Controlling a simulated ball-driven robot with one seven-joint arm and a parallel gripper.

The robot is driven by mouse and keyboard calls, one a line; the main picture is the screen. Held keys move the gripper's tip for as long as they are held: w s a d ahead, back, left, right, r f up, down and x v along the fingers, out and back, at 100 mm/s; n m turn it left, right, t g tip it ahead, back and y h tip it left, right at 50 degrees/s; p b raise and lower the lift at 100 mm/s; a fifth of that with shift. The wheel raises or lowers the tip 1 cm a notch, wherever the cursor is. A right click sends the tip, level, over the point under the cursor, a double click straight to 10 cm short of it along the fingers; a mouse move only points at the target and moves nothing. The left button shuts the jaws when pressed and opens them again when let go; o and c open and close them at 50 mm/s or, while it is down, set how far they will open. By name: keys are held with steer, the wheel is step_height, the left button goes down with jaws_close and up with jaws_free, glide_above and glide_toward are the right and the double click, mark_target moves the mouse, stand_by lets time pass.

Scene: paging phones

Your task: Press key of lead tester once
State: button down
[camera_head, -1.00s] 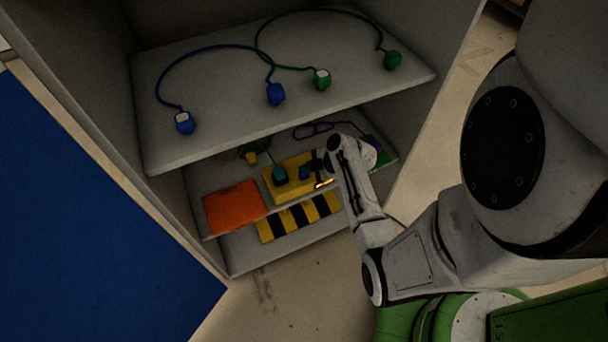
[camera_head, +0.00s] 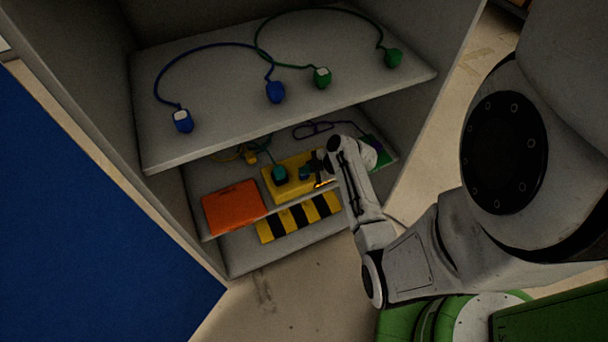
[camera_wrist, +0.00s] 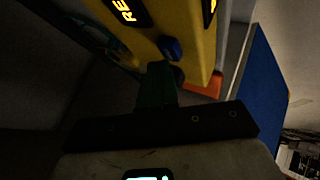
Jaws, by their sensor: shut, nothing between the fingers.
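The lead tester looks to be the yellow box (camera_head: 283,194) on the middle shelf; it also fills the top of the wrist view (camera_wrist: 190,22), with lit lettering starting "RE" on its face. A blue key (camera_wrist: 170,48) stands out from that face. My gripper (camera_wrist: 158,68) is shut and empty, its dark green fingertips just below the blue key in the picture. I cannot tell whether they touch it. In the head view my gripper (camera_head: 319,158) is at the right part of the box, small and partly hidden by my wrist.
An orange box (camera_head: 232,207) lies left of the tester. A teal plug (camera_head: 280,174) with a cable is at the tester. A yellow-black striped block (camera_head: 300,217) is below.

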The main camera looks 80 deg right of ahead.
mark_target(307, 176)
steer(key=shift+f+b, duration=0.45)
steer(key=shift+b, duration=0.05)
stand_by(0.5)
steer(key=shift+r, duration=0.1)
stand_by(0.3)
steer(key=shift+r+p, duration=0.6)
steer(key=shift+r, duration=0.15)
steer(key=shift+r, duration=0.15)
steer(key=shift+r+p, duration=1.85)
steer(key=shift+r, duration=0.6)
